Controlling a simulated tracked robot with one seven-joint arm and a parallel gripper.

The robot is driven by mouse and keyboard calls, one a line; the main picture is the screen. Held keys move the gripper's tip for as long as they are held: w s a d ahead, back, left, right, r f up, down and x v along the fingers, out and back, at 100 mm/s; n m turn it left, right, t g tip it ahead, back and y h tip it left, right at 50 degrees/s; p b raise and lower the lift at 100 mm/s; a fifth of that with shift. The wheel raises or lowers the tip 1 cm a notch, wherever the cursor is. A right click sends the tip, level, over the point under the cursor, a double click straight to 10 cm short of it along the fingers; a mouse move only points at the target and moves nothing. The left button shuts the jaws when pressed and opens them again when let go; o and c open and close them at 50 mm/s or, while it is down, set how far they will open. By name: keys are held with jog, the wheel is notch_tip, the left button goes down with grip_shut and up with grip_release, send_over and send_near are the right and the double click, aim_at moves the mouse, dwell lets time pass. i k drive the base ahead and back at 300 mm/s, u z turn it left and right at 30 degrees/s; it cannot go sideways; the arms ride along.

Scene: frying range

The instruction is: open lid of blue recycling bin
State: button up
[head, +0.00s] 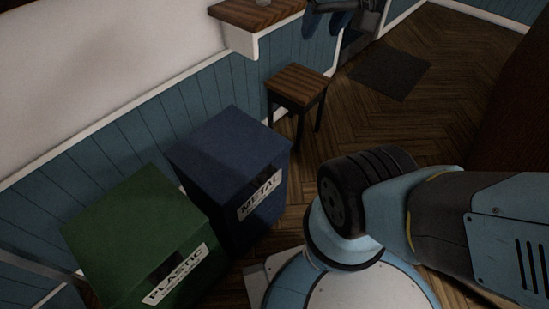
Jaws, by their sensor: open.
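The blue recycling bin (228,165) stands against the blue-panelled wall, left of the picture's middle. Its flat top is down, so its lid looks shut. Its front has a white label reading METAL (259,194). Part of my own arm shows at the lower right, well right of the bin and apart from it. My gripper cannot be made out in this view.
A green bin (140,235) labelled PLASTIC stands close on the left of the blue bin. A wooden stool (297,86) is just behind it to the right. A wooden shelf (255,12) and dark mat (390,72) lie farther off. Wooden floor (445,105) is clear on the right.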

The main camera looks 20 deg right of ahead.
aim_at(232, 151)
jog(key=z, duration=0.1)
jog(key=k, duration=2)
jog(key=u, duration=0.5)
jog(key=i, duration=1.65)
jog(key=z, duration=0.05)
